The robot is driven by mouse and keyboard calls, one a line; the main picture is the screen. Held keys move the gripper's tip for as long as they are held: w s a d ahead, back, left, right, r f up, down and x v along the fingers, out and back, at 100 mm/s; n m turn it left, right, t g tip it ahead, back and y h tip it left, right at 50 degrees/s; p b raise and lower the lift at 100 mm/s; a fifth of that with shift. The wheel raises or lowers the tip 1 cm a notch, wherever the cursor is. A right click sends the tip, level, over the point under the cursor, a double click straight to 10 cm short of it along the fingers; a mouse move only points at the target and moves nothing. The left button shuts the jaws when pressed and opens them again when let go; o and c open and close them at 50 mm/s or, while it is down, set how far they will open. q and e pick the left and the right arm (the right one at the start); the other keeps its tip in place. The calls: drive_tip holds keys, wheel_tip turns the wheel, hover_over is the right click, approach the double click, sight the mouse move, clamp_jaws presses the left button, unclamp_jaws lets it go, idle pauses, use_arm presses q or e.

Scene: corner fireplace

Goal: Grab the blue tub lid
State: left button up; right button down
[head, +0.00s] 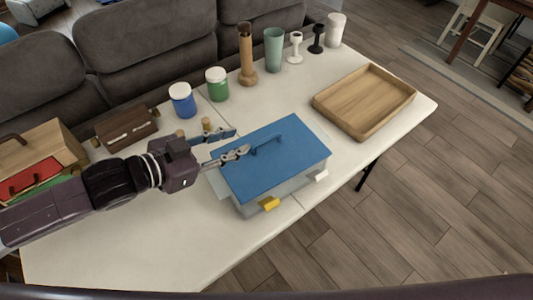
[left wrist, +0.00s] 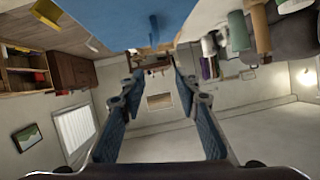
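The blue tub lid (head: 290,165) lies flat on a pale grey tub (head: 285,196) in the middle of the table. A blue bar handle (head: 268,141) stands on its top. A yellow clip (head: 269,203) and a white clip (head: 321,176) show on the tub's near sides. My left gripper (head: 242,142) is open and empty, its fingertips over the lid's left part, close to the handle's left end. In the left wrist view the lid (left wrist: 115,18) and handle (left wrist: 154,30) lie beyond the open fingers (left wrist: 158,82), not between them. My right gripper is not in view.
A wooden tray (head: 366,100) lies to the right. Blue (head: 183,100) and green (head: 217,85) jars stand behind the gripper. Wooden boxes (head: 126,128) are at the left. The near table is clear.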

use_arm(q)
drive_tip(key=b, duration=0.4)
approach(254, 148)
drive_tip(key=x, duration=0.3)
drive_tip(key=shift+w+r, duration=0.15)
drive_tip(key=shift+r, duration=0.1)
drive_tip(key=shift+w+d+f, duration=0.15)
drive_tip(key=shift+w+d, duration=0.15)
drive_tip(key=shift+d, duration=0.15)
drive_tip(key=x, duration=0.4)
drive_tip(key=p+x, duration=0.1)
drive_tip(key=x, duration=0.1)
drive_tip(key=shift+w+d+f, duration=0.1)
drive_tip(key=shift+w+f, duration=0.05)
drive_tip(key=shift+f, duration=0.25)
drive_tip(key=c, duration=0.7)
clamp_jaws()
